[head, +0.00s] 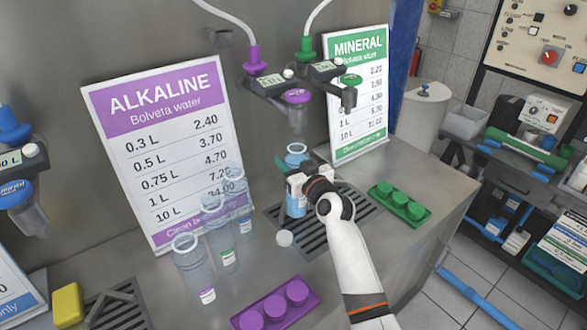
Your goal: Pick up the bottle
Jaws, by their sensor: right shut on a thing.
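A clear bluish bottle (296,208) stands upright over the drain grate (345,208), below the purple and green taps. Its open neck shows above my right gripper (298,184), which is shut on its middle. The gripper hides much of the bottle's body. I cannot tell whether its base touches the grate. My left gripper is not in view.
Several empty clear bottles (220,240) stand left on the metal counter. A purple cap tray (275,305) is in front and a green cap tray (400,205) at right. A yellow sponge (67,306) lies far left.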

